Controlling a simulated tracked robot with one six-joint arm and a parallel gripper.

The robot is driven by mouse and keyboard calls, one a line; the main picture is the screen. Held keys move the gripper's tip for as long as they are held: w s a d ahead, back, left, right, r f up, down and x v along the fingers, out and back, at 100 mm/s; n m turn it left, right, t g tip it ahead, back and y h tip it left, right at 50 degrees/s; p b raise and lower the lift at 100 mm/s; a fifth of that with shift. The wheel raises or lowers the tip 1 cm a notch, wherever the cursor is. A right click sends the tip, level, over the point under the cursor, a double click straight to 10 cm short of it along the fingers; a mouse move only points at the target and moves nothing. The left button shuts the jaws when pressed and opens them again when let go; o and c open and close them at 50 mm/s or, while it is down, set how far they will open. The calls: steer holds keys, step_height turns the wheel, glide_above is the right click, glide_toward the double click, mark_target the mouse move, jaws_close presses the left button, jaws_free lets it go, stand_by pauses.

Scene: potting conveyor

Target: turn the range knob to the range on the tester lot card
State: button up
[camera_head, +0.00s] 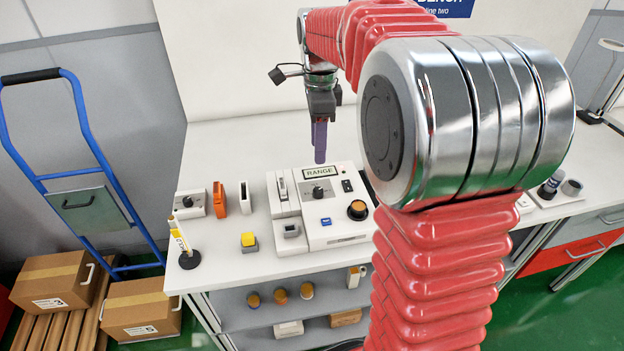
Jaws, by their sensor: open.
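The tester (340,232) is a white box on the bench with a label reading RANGE (319,172) on its upper face. The small dark range knob (318,191) sits just below that label. Its pointer setting is too small to read. My gripper (320,158) points down above the back of the tester, over the label and apart from the knob. Its purplish fingers are seen nearly edge-on, and nothing shows between them. I cannot make out a lot card with a readable range.
A larger amber-topped black knob (357,210) and a blue button (326,221) are on the tester. Left of it stand a yellow-topped block (249,241), an orange item (218,198) and a small knobbed box (190,204).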

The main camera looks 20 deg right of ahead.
mark_target(318, 190)
steer(key=shift+w+d+f, duration=0.15)
steer(key=shift+w+d, duration=0.05)
steer(key=shift+f, duration=0.1)
step_height(318, 190, down, 14)
steer(key=shift+r, duration=0.2)
stand_by(0.6)
